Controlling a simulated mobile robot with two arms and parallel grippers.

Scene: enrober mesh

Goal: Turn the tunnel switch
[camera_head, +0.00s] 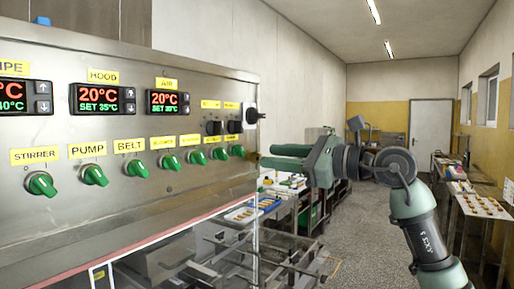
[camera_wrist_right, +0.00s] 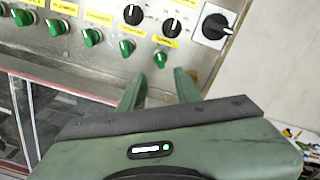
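The tunnel switch (camera_wrist_right: 160,58) is a green knob under a small yellow label, blurred but seeming to read TUNNEL. It is the last green knob at the right end of the row, and it also shows in the head view (camera_head: 237,151). My right gripper (camera_wrist_right: 161,77) is open and empty. Its two green fingers point at the panel, with the knob just beyond the tips and between them; no contact shows. In the head view the right gripper (camera_head: 266,157) is right of the knob. My left gripper is not in view.
Another green knob (camera_wrist_right: 127,47) sits close to the left. Black knobs (camera_wrist_right: 172,26) and a large black rotary switch (camera_wrist_right: 215,27) are above. The steel panel (camera_head: 130,200) carries red temperature displays. A mesh conveyor (camera_head: 275,265) lies below; grey floor (camera_head: 365,240) is open at right.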

